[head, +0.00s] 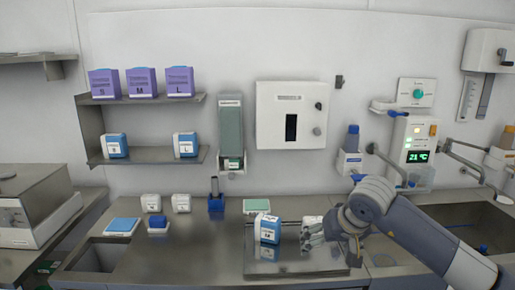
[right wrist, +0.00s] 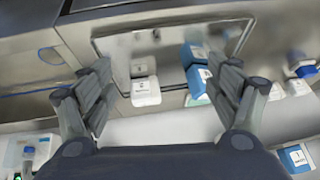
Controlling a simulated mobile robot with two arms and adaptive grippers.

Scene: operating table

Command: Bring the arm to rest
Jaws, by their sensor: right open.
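My right arm comes in from the right in the head view. Its gripper (head: 322,231) is over the right part of a metal tray (head: 297,268) on the counter. In the right wrist view the two fingers of this gripper (right wrist: 164,80) stand wide apart with nothing held between them. A blue and white box (head: 268,230) stands upright on the tray, left of the gripper and apart from it. A white box (head: 310,221) is partly hidden behind the fingers. My left gripper is not in view.
A sink (head: 455,222) lies to the right. White boxes (head: 181,203), a blue holder (head: 216,204) and a green-topped pack (head: 256,205) stand at the counter's back. Wall shelves (head: 150,158) hold purple and blue boxes. The counter's front left of the tray is clear.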

